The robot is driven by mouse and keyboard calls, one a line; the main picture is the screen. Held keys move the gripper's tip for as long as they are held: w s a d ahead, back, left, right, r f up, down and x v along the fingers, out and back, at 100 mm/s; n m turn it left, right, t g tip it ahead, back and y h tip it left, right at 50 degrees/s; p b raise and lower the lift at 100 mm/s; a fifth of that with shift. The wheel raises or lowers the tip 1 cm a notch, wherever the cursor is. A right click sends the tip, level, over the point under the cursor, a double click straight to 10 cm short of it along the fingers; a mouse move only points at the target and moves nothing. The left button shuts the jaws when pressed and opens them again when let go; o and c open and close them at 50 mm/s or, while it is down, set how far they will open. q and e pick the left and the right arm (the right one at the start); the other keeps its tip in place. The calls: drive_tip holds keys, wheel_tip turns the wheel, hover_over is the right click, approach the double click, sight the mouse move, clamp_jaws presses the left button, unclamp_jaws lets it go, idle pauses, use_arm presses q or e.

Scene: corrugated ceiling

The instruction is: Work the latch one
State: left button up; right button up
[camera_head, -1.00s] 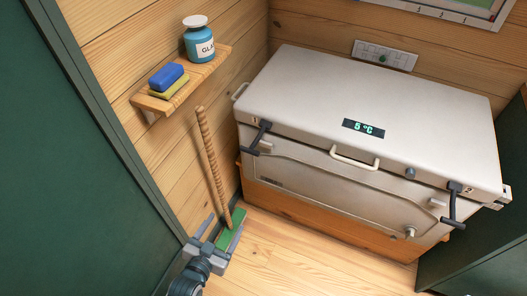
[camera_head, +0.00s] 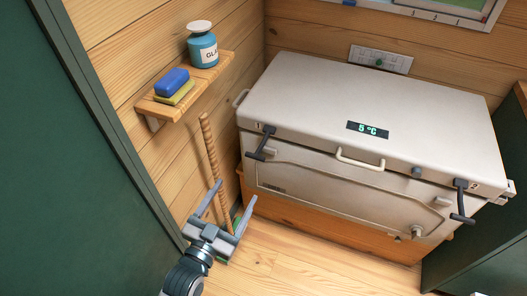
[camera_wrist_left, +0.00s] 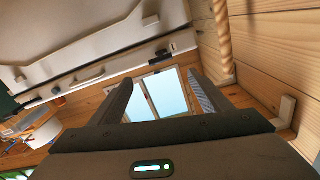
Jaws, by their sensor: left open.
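A pale chest cooler (camera_head: 370,100) stands against the back wall with its lid down. Latch one (camera_head: 262,143) is a dark lever at the cooler's front left, beside a small mark "1", slanting down the front. My left gripper (camera_head: 233,192) is open and empty, its fingers pointing up, below and left of this latch and apart from it. Its fingers also show in the left wrist view (camera_wrist_left: 158,78). A dark piece there (camera_wrist_left: 183,40) on the cooler may be the latch; I cannot tell. My right gripper is not in view.
A second dark latch (camera_head: 462,200) and a pale handle (camera_head: 360,160) are on the cooler's front. A broom handle (camera_head: 212,165) leans behind my left gripper. A wall shelf (camera_head: 190,90) holds a jar (camera_head: 202,48) and sponges. Wooden floor in front is free.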

use_arm(q)
drive_tip(key=p, duration=0.1)
approach(258, 153)
drive_tip(key=x, duration=0.4)
drive_tip(key=p+x, duration=0.1)
drive_tip(key=x, duration=0.5)
drive_tip(key=shift+f, duration=0.2)
drive_tip(key=shift+w+d, duration=0.15)
drive_tip(key=shift+w, duration=0.45)
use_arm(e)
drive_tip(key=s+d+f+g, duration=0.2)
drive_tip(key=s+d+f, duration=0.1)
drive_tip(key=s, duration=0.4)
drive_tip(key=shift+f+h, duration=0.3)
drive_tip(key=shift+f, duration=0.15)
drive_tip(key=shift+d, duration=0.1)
